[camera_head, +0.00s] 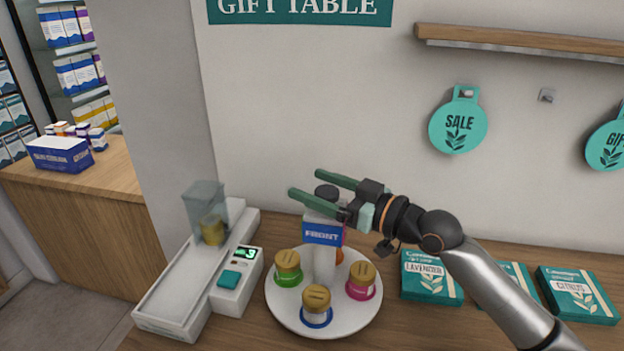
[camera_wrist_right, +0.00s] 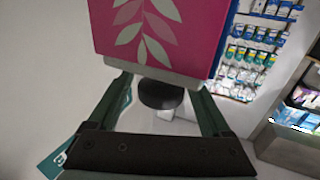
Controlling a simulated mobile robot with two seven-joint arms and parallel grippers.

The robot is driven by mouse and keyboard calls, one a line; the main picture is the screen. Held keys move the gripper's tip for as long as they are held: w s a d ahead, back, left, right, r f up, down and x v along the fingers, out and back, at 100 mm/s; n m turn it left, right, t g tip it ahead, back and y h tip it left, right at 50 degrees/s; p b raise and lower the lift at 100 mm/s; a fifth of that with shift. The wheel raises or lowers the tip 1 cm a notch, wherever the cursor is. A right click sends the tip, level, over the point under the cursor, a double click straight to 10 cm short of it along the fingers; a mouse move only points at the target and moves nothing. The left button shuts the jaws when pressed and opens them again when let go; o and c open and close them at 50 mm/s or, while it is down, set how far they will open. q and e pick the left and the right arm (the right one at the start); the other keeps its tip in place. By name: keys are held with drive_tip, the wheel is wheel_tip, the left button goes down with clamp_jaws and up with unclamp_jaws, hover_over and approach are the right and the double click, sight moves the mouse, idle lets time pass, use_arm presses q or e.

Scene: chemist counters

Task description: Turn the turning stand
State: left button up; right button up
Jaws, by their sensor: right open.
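The turning stand is a round white plate (camera_head: 345,320) on the counter, with a pale centre post. A blue-and-white FRONT sign (camera_head: 322,233) and a black knob (camera_head: 327,192) are at its top. Several gold-lidded jars stand around the post, with a green one (camera_head: 287,267), a blue one (camera_head: 317,306) and a pink one (camera_head: 361,280) showing clearly. My right gripper (camera_head: 305,182) is open at knob height, its fingers pointing left. In the wrist view, the black knob (camera_wrist_right: 160,94) shows between the open fingers, with a pink leaf-print panel (camera_wrist_right: 150,30) above. Contact cannot be told. My left gripper is out of view.
A white device with a display (camera_head: 240,265) and a clear bin (camera_head: 205,212) stands left of the stand. Teal boxes, including a lavender one (camera_head: 431,277), lie at right under my right arm. The wall is close behind.

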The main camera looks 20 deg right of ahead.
drive_tip(key=shift+w+a, duration=0.3)
drive_tip(key=shift+w, duration=0.1)
clamp_jaws()
idle(0.5)
idle(0.4)
